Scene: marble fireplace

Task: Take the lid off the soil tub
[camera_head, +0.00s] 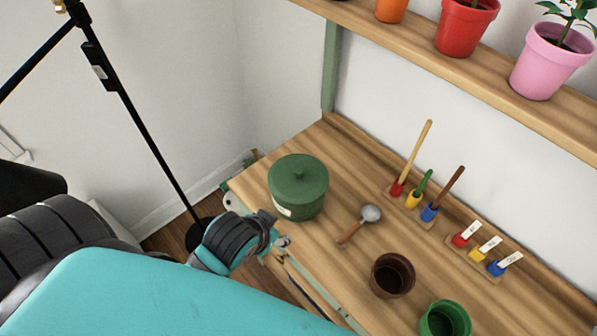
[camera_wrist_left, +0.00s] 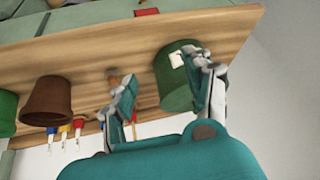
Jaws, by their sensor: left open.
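The green soil tub (camera_head: 297,206) stands upright near the left end of the wooden bench, with a pale label low on its front. Its green lid (camera_head: 298,175), with a small round knob, sits on top. My left gripper (camera_head: 282,243) is just off the bench's front edge, in front of and below the tub, apart from the lid. In the left wrist view my left gripper (camera_wrist_left: 160,72) is open and empty, its fingers pointing toward the bench. The tub (camera_wrist_left: 176,88) appears partly behind one finger there. My right gripper is not in view.
On the bench (camera_head: 335,275) are a scoop (camera_head: 370,214), a brown pot (camera_head: 392,275), a green pot (camera_head: 445,320), a rack of tools (camera_head: 410,206) and a label holder (camera_head: 476,255). A shelf (camera_head: 440,50) with potted plants hangs above. A black stand (camera_head: 150,130) is at the left.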

